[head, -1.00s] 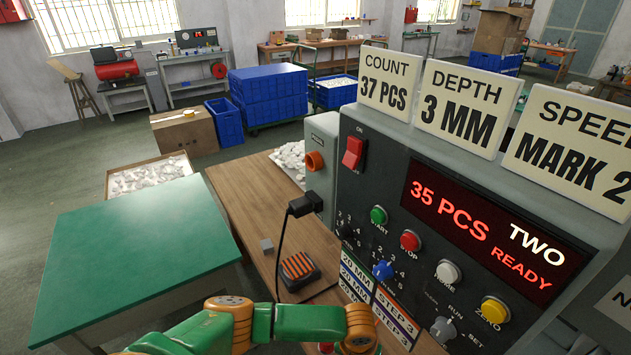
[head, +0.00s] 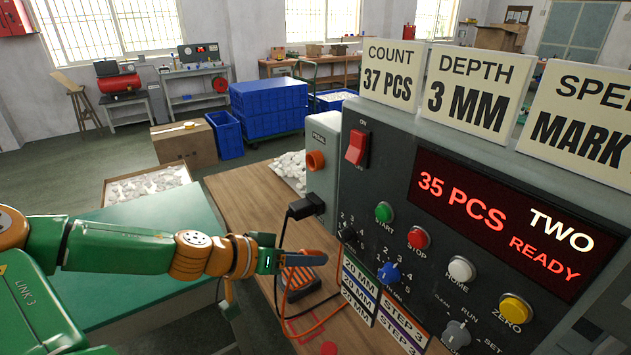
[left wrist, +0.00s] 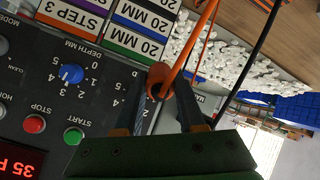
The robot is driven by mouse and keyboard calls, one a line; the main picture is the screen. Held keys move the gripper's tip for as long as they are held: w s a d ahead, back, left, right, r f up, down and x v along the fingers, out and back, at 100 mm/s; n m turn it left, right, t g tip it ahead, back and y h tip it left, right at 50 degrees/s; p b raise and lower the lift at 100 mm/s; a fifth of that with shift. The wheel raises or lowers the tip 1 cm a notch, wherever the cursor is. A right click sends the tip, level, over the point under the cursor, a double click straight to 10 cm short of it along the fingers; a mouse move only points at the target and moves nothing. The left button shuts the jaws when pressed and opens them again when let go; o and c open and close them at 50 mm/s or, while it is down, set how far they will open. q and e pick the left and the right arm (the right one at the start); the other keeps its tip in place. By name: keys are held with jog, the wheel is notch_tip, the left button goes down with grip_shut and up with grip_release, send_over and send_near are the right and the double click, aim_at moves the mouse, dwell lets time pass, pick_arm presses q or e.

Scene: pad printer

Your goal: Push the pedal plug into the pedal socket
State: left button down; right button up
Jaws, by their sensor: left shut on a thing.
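The orange pedal plug (left wrist: 158,80) is between the two fingers of my left gripper (left wrist: 160,105) in the left wrist view, with its orange cable running up and away. In the head view my left gripper (head: 305,258) is shut above the pedal (head: 300,281), in front of the machine's panel; the plug is mostly hidden there and the orange cable (head: 290,312) hangs in a loop. The pedal socket, an orange ring (head: 316,160), is on the grey side box marked PEDAL, above and apart from the gripper. My right gripper is not in view.
A black plug (head: 305,206) with a black cable sits in the side box below the pedal socket. The panel's knobs and buttons (head: 390,272) are to the right. A green table (head: 120,300) lies under my left arm. White pieces (head: 290,170) lie behind the box.

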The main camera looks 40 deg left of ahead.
pick_arm(q)
jog(key=w+a+r+t+h+b, duration=0.1)
jog(key=w+a+r+t, duration=0.1)
jog(key=r, duration=0.4)
jog(key=w+a+r+t+h+b, duration=0.1)
jog(key=w+a+r+t, duration=0.1)
jog(key=a+r+t, duration=0.2)
jog(key=shift+w+a+r, duration=0.35)
jog(key=shift+a+r, duration=1.05)
jog(key=shift+r, duration=0.4)
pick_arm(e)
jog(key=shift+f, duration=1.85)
pick_arm(q)
jog(key=shift+s, duration=0.2)
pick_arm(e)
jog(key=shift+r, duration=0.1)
pick_arm(q)
jog(key=shift+p+x, duration=0.45)
jog(key=shift+x, duration=0.4)
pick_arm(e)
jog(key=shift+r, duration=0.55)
